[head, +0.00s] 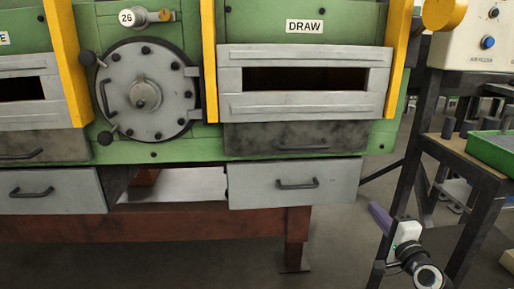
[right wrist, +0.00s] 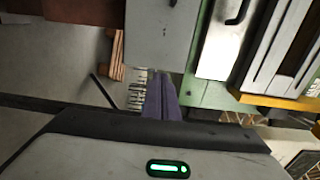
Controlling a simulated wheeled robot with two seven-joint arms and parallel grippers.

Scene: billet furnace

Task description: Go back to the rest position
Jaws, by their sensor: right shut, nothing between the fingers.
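My right gripper (head: 380,216) shows in the head view at the lower right, with purple fingers, a white body and a dark wrist. It is shut and empty, in front of the dark stand legs and to the right of the furnace. Its purple fingers also show in the right wrist view (right wrist: 160,98), close together, with nothing between them. My left gripper is in neither view. The green furnace (head: 217,145) fills the left and middle of the head view. Its DRAW opening (head: 318,79) is a dark slot in a grey frame.
A round grey bolted door (head: 160,85) sits left of the DRAW slot. Grey drawers (head: 295,184) with dark handles are below. A work table with a green tray (head: 492,150) and a control box (head: 475,38) stand at right. Open floor (head: 335,245) lies below the furnace.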

